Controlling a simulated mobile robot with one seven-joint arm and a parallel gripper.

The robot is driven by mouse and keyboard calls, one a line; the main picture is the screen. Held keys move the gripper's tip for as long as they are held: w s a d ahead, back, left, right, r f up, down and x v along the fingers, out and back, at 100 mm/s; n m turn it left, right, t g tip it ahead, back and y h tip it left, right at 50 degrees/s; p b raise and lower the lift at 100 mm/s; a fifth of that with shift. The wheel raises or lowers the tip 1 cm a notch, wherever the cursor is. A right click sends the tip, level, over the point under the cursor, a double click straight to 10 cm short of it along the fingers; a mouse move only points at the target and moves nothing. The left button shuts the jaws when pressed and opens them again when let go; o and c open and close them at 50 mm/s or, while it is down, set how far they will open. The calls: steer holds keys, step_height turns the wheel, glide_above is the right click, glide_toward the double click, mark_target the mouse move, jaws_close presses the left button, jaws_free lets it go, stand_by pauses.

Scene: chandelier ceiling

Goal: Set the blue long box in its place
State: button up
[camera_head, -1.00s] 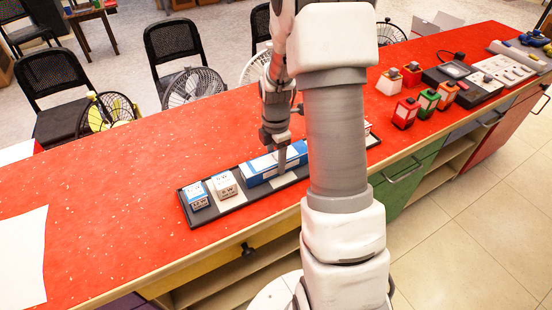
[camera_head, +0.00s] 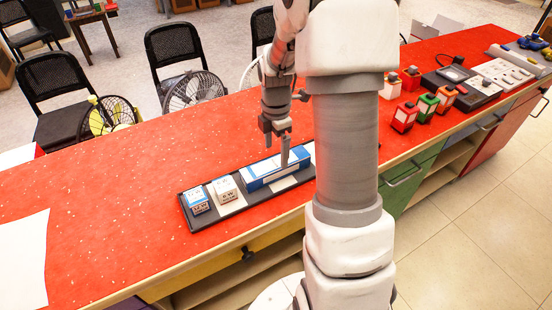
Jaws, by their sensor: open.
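The blue long box (camera_head: 263,174), with white panels on its top, lies lengthwise on the black tray (camera_head: 233,210). Two small boxes stand on the tray to its left: a blue and white one (camera_head: 197,201) and a white one (camera_head: 224,189). My gripper (camera_head: 277,147) is open above the blue long box, its fingers apart and pointing down. One finger shows in front of the box; whether it touches is hard to tell. My arm hides the right end of the tray.
The tray stands on a long red counter (camera_head: 110,190). Small red, green and orange boxes (camera_head: 427,105) stand to the right, by a black device (camera_head: 452,75). A white sheet (camera_head: 22,262) lies at the left. Chairs and fans stand behind the counter.

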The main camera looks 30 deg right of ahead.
mark_target(276, 163)
steer(key=s+a+r+m+t, duration=0.1)
steer(key=s+a+r+m, duration=0.2)
steer(key=r, duration=0.5)
steer(key=s+a+r+m+t, duration=0.1)
steer(key=s+a+r+m, duration=0.25)
steer(key=r, duration=0.45)
steer(key=s+a+r+m+t+p, duration=0.1)
steer(key=s+a+r+m, duration=0.2)
steer(key=s+m, duration=0.3)
steer(key=s+a+r+m+t+p, duration=0.2)
steer(key=s+a+r+m, duration=0.1)
steer(key=s+r+m, duration=0.2)
steer(key=shift+s+m+t+p, duration=0.3)
steer(key=shift+s+m, duration=0.15)
steer(key=shift+s, duration=0.1)
